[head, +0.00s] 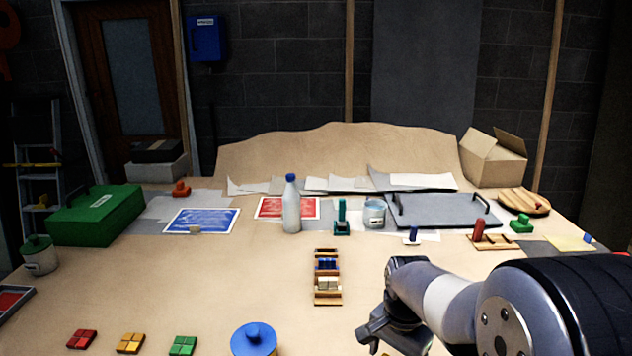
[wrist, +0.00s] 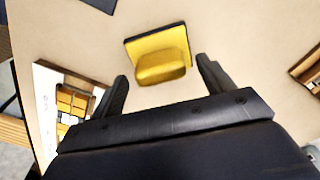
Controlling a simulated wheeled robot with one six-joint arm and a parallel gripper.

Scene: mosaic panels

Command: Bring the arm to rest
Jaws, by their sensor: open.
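My gripper (head: 378,338) is at the lower right of the head view, low over the table (head: 230,290). In the wrist view my gripper (wrist: 163,78) is open, its two dark fingers spread with nothing held between them. A yellow block with a raised grip and dark edges (wrist: 160,52) shows on the table ahead of and between the fingertips. I cannot tell the exact gap to it. My arm bends in from the right edge of the head view and hides the table's lower right.
A white-edged panel with yellow tiles (wrist: 72,103) is left of my gripper in the wrist view. A wooden rack (head: 327,252), a blue-lidded pot (head: 254,340), a bottle (head: 291,208) and tile stacks (head: 131,343) stand on the table. Bare tabletop lies left of the rack.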

